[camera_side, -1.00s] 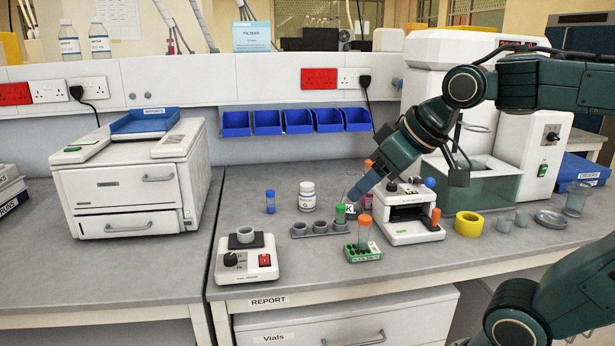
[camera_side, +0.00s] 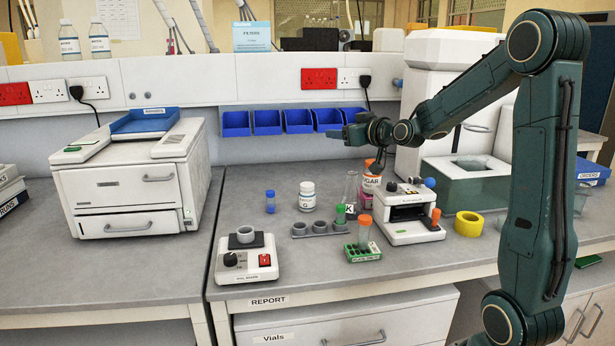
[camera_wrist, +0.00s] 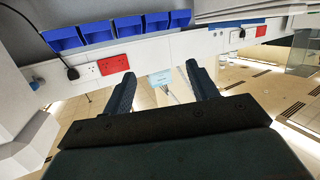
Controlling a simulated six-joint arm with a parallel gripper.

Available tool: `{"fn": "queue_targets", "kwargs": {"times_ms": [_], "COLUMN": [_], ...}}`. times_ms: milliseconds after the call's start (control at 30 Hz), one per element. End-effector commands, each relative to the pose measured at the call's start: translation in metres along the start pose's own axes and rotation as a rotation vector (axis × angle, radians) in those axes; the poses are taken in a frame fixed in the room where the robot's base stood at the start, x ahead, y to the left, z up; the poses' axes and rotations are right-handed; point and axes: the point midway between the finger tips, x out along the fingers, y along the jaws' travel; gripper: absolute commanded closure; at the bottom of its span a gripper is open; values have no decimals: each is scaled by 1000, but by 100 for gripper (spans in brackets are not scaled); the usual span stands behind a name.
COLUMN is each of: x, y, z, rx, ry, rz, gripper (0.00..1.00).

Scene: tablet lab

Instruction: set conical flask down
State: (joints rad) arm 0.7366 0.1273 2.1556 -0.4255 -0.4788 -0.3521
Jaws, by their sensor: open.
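The conical flask (camera_side: 351,187) is clear glass and stands upright on the grey bench, in the middle of the side view. A green-capped tube partly hides its lower part. My gripper (camera_side: 335,133) is above the flask, clear of it, and points left towards the wall. The wrist view shows the two dark fingers of my gripper (camera_wrist: 161,70) spread apart with nothing between them. The flask does not show in the wrist view.
An orange-lidded jar (camera_side: 372,178) stands just right of the flask. A white instrument (camera_side: 410,228) and green tube rack (camera_side: 362,253) are in front. A grey holder (camera_side: 318,231) is to the left. Blue bins (camera_side: 297,121) hang on the wall behind.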

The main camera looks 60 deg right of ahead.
Motion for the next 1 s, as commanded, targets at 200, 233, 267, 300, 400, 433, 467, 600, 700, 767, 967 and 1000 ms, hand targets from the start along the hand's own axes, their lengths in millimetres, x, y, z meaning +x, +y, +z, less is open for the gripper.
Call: {"fn": "queue_targets", "kwargs": {"times_ms": [200,233,267,300,400,433,467,600,700,767,967,1000], "x": [15,15,16,17,22,23,24,30,34,36,41,42], "y": [70,79,88,93,87,86,86,83,81,80,78,78], "z": [14,16,18,25,52,60,67,100,122,132,157,160], "rx": [36,40,44,47,48,48,47,49,50,49,45,45], "ry": [126,142,158,169,164,163,163,162,162,164,166,167], "rz": [138,158,176,189,181,180,181,183,181,180,179,179], "gripper": [42,42,42,42,42,42,42,42,42,42,42,42]}}
